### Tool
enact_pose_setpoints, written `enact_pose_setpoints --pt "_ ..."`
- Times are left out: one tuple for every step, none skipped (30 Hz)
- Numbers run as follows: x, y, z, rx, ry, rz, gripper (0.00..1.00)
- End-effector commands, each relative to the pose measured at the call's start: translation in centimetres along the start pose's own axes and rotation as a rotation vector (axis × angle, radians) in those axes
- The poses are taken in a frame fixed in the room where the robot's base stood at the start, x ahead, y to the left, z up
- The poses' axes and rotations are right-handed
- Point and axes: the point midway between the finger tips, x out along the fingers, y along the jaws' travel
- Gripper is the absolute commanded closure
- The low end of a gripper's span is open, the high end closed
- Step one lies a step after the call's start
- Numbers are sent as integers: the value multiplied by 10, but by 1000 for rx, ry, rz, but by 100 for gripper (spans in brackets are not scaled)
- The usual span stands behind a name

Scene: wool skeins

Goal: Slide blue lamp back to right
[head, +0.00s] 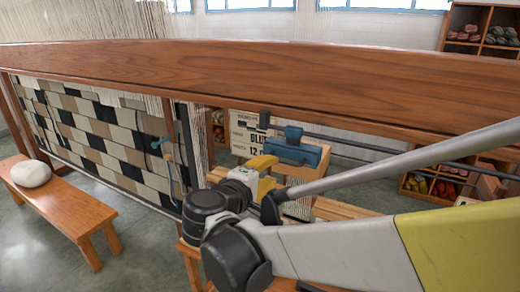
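The blue lamp (296,151) is a boxy blue body just below the large wooden beam, by dark horizontal rails. My gripper (266,173) is at the end of my arm, with yellow parts just left of and slightly below the lamp. It looks close to the lamp's left end, but I cannot tell whether they touch. The gripper is small and partly covered by my own wrist, so its opening is unclear.
The long wooden beam (240,82) crosses the whole view above the lamp. A checked woven cloth (95,140) hangs at left, near a bench (65,208) bearing a pale round stone-like object (31,173). Shelves with wool skeins (487,30) stand at right. Dark rails (355,142) run right from the lamp.

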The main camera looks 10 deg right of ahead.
Motion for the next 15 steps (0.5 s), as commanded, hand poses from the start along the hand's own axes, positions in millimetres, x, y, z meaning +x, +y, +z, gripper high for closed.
enact_pose_setpoints --pt "10 -2 1 1 -5 -1 68" --pt "15 -3 1 1 -4 -1 68" --pt "24 -3 2 1 -6 -2 68" --pt "30 -4 1 1 -5 -2 68" --pt "36 -4 1 0 -5 -3 68" --pt "45 -4 2 0 -5 -3 68" --pt "51 -4 1 0 -5 -3 68" --pt "57 -4 1 0 -5 -3 68" --pt "64 -4 1 0 -4 -3 68" --pt "69 -4 1 0 -5 -3 68" --pt "74 -4 1 0 -4 -3 68" --pt "79 -4 1 0 -3 -3 68" --pt "83 -4 1 -1 -3 -3 68" --pt "86 -4 1 -1 -3 -3 68" --pt "90 -3 0 -1 -2 -3 68"
